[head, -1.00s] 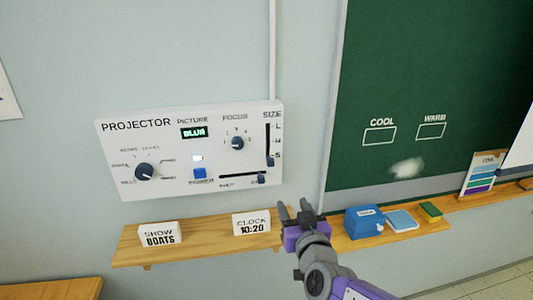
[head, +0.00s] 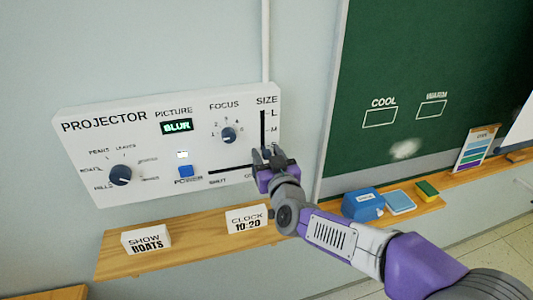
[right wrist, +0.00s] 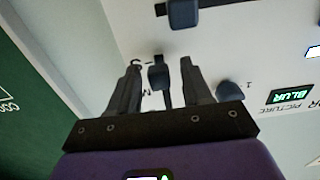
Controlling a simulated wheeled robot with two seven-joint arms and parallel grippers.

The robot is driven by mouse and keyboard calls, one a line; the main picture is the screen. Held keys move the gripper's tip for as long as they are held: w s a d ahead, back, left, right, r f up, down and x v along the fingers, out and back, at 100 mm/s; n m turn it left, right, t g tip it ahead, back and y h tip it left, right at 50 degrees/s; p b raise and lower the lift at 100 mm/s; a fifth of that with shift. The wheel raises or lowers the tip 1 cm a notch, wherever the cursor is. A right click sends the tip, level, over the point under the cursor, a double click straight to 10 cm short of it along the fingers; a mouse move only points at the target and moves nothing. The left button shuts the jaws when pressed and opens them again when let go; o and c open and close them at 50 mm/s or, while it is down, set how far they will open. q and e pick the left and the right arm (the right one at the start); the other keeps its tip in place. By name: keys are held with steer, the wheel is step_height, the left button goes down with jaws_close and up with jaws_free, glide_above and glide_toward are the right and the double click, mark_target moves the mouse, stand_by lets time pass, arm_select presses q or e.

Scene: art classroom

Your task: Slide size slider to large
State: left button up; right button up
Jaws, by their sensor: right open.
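The white projector panel (head: 100,195) is on the wall, with an upright SIZE slot (head: 262,125) at its right side, marked L at the top and M below. My right gripper (head: 268,156) is open at the lower end of this slot and hides the slider knob in the head view. In the right wrist view, the dark size slider knob (right wrist: 159,77) shows between the spread fingers of the right gripper (right wrist: 160,68), near its tips. I cannot tell whether either finger touches it. My left gripper is not in view.
A level shutter slot (head: 228,168) runs just left of my gripper; its knob (right wrist: 183,14) shows in the wrist view. The focus knob (head: 228,135) is close by. Below, a wooden shelf (head: 190,238) holds a clock sign (head: 247,219) and a boats sign (head: 146,240).

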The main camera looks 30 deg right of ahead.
mark_target(263, 109)
steer(key=shift+w+d, duration=0.1)
steer(key=shift+w, duration=0.2)
steer(key=shift+c, duration=0.5)
jaws_close()
steer(key=shift+r, duration=0.1)
step_height(263, 109, up, 10)
steer(key=p, duration=0.7)
steer(key=shift+r+p, duration=0.1)
steer(key=shift+p, duration=0.25)
